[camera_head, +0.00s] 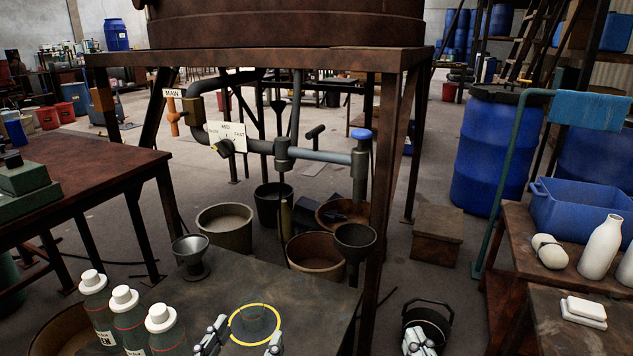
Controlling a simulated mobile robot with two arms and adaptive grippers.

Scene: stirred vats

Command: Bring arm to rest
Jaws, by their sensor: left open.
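My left gripper (241,342) is at the bottom edge, its two pale fingers spread apart with nothing held between them. A yellow-rimmed round dark green thing (255,324) lies on the dark table (300,290) just beyond and between the fingers; I cannot tell whether they touch it. My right gripper (418,342) shows only as pale fingertips at the bottom edge, in front of a black bucket (428,316). Whether its fingers are apart is too small to tell. Most of both arms is out of view.
Several white-capped bottles (129,314) and a metal funnel (190,256) stand on the table left of my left gripper. At right, benches hold a blue tub (582,208) and white bottles (600,247). Pipes and a vat stand behind.

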